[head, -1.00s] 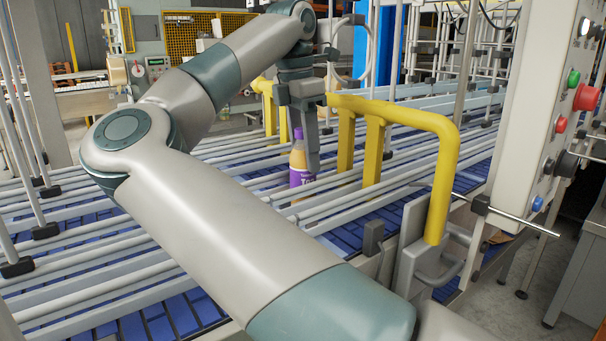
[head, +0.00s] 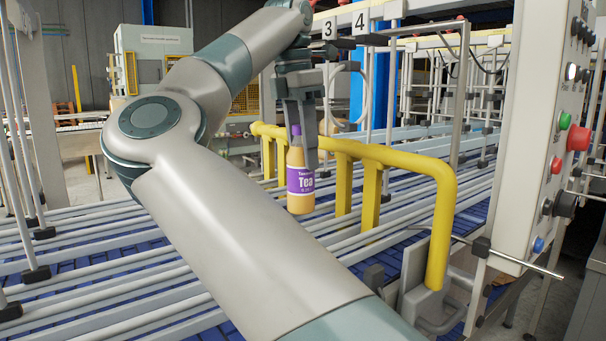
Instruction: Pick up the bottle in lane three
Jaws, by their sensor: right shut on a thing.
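A tea bottle (head: 300,182) with a purple label and purple cap hangs upright in the middle of the head view. My right gripper (head: 303,140) points down and is shut on the bottle's upper part. The bottle's base shows clear above the lane rails (head: 220,250). Part of the bottle's neck is hidden by the gripper fingers. My left gripper is not in view.
A yellow guard rail (head: 420,170) stands just right of the bottle. A control panel (head: 545,140) with buttons is at the right. Lane signs 3 and 4 (head: 344,25) hang at the back. Upright posts (head: 20,150) stand at the left.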

